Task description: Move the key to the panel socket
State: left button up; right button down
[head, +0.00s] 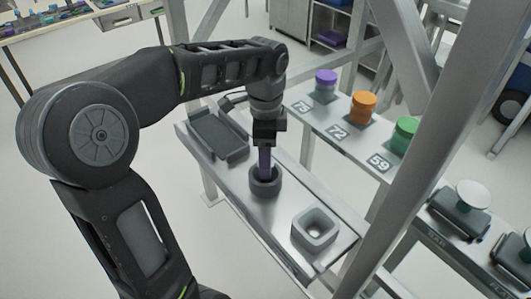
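My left gripper (266,146) points down over a narrow metal shelf (247,205). A light grey square socket block (334,228) with a central opening stands nearer the shelf's right end, apart from the key. Which of the two is the panel socket is not marked. My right gripper is not in view.
A shallow dark tray (218,136) lies at the shelf's left end. Purple (325,85), orange (362,107) and green (404,135) jars stand behind on a numbered shelf. A diagonal metal post (408,165) rises right of the square block.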

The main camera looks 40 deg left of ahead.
pick_arm(q)
jog(key=shift+f+b, duration=0.9)
jog(key=shift+f, duration=0.4)
dwell(0.5)
jog(key=o, duration=1.7)
jog(key=shift+o, duration=0.6)
jog(key=shift+r, duration=0.15)
notch_tip(320, 180, up, 3)
jog(key=p, duration=0.2)
jog(key=shift+p, duration=0.3)
jog(key=shift+r+p, duration=2.6)
jog(key=shift+r, duration=0.3)
